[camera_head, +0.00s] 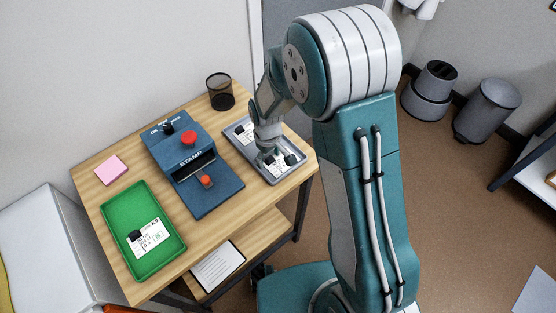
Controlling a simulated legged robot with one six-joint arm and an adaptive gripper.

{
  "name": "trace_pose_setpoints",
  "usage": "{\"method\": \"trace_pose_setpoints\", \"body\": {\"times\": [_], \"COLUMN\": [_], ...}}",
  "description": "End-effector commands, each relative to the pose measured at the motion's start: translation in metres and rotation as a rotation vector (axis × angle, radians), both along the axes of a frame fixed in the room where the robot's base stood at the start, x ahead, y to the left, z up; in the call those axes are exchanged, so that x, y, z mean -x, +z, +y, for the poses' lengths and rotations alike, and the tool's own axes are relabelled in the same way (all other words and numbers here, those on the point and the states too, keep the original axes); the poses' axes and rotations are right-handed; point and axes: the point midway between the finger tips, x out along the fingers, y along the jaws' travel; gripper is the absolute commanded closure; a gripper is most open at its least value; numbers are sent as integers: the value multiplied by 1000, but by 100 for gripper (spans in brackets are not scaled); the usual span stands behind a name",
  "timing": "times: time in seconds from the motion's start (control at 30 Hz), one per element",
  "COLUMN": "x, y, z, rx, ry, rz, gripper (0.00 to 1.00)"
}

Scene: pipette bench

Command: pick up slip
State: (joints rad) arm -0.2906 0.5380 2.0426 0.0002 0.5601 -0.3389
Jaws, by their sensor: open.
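A grey tray (292,174) lies at the right end of the wooden bench. A white printed slip (276,169) lies in its near part, partly hidden by my gripper. Another white slip with a dark piece on it (241,131) shows at the tray's far left end. My gripper (279,161) is open, low over the near slip; whether it touches it I cannot tell. A third white slip (148,237) with a black clip-like piece lies in the green tray (121,208) at the left.
A blue stamp machine (185,160) with red knobs stands between the trays. A black mesh cup (220,92) stands behind it. Pink notes (110,170) lie at the back left. A paper sheet (218,267) lies on the lower shelf.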

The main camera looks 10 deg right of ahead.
Motion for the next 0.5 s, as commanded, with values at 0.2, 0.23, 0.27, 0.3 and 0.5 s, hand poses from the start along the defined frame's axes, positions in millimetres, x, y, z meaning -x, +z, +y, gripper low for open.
{"method": "trace_pose_setpoints", "body": {"times": [0.2, 0.23, 0.27, 0.3, 0.5], "x": [0, 0, 0, 0, 0], "y": [0, 1, 0, 0, 0], "z": [0, 0, 0, 0, 0], "rx": [0, 0, 0, 1, 0], "ry": [0, 0, 0, 0, 0], "rz": [0, 0, 0, 1, 2], "gripper": [71, 82, 90, 93, 93]}}
